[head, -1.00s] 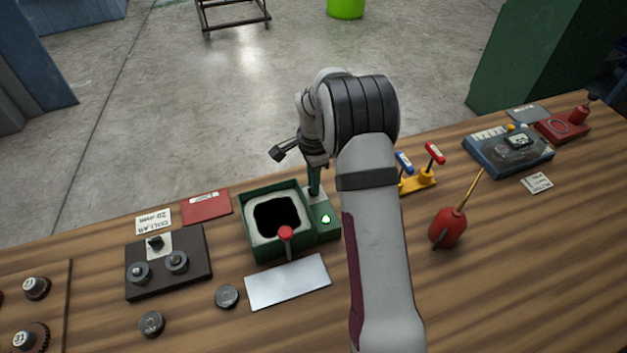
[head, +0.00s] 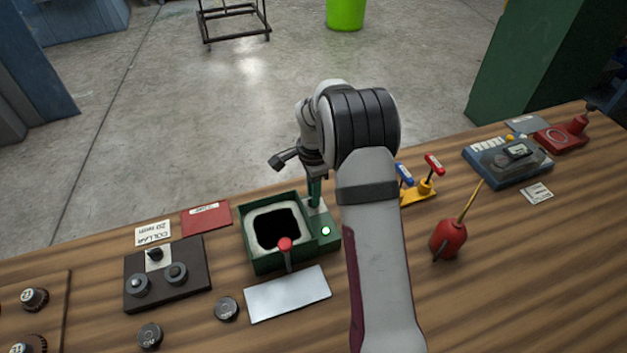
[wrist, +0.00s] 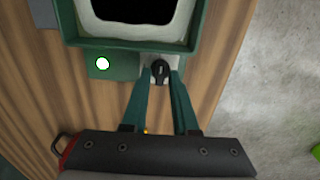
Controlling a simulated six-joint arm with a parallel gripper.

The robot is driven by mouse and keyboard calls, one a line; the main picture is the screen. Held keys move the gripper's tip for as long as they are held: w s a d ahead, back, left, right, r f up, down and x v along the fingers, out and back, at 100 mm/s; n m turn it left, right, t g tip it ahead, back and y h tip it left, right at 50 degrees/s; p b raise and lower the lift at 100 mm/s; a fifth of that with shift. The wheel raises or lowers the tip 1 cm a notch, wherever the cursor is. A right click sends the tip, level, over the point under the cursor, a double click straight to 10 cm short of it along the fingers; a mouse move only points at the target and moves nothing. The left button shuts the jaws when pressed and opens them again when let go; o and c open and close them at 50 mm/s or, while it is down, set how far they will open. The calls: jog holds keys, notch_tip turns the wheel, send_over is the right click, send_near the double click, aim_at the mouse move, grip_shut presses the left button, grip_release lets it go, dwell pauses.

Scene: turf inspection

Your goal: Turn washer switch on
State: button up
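The washer is a green box (head: 246,252) with a dark basin opening and a red-knobbed lever (head: 286,246) at its front. A small green panel on its right side has a lit light (head: 326,231), which also glows in the wrist view (wrist: 102,64). The black switch knob (wrist: 160,72) sits on a pale plate beside the light. My gripper (wrist: 160,80) points down with its two teal fingers on either side of the knob. In the head view my gripper (head: 315,196) is partly hidden by my arm.
A dark block with knobs (head: 165,285), a red card (head: 206,218) and a pale plate (head: 288,295) lie near the washer. Blue and red handles (head: 420,187), a red oil can (head: 449,239) and a blue meter (head: 495,170) stand to the right.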

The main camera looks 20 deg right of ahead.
notch_tip(320, 180, up, 16)
jog(key=shift+f, duration=0.25)
jog(key=s+a+r+n+y, duration=0.1)
jog(key=s+a+r+n, duration=0.2)
jog(key=s, duration=0.5)
jog(key=s+a+r+n, duration=0.1)
jog(key=s+a+n, duration=0.35)
jog(key=s, duration=0.45)
jog(key=s+a+f+n, duration=0.2)
jog(key=s, duration=0.6)
jog(key=s+a+f+n, duration=0.2)
jog(key=s+n, duration=0.1)
jog(key=s, duration=0.5)
jog(key=shift+a+f+y, duration=0.25)
jog(key=shift+f+y, duration=0.15)
